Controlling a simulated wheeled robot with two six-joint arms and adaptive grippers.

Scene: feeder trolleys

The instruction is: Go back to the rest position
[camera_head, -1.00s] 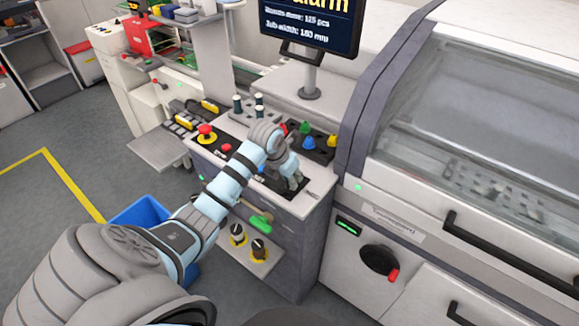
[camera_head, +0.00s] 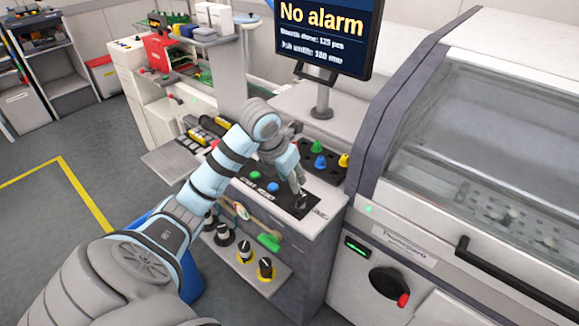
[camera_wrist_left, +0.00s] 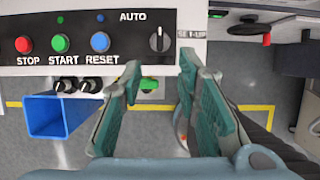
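My left arm reaches over the control panel (camera_head: 275,193), and its gripper (camera_head: 298,184) hangs near the panel's right end. In the left wrist view the gripper (camera_wrist_left: 158,68) is open, with a clear gap between its green-grey fingers and nothing in it. Beyond the fingertips is the black AUTO/SET-UP selector knob (camera_wrist_left: 160,40). The red STOP (camera_wrist_left: 23,44), green START (camera_wrist_left: 60,42) and blue RESET (camera_wrist_left: 100,41) buttons sit in a row to its left. In the head view my arm hides part of the panel. My right gripper is not in view.
The monitor (camera_head: 325,35) reads "No alarm". A machine with a clear cover (camera_head: 470,130) stands on the right. A blue bin (camera_wrist_left: 60,118) stands on the floor. Open floor lies left.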

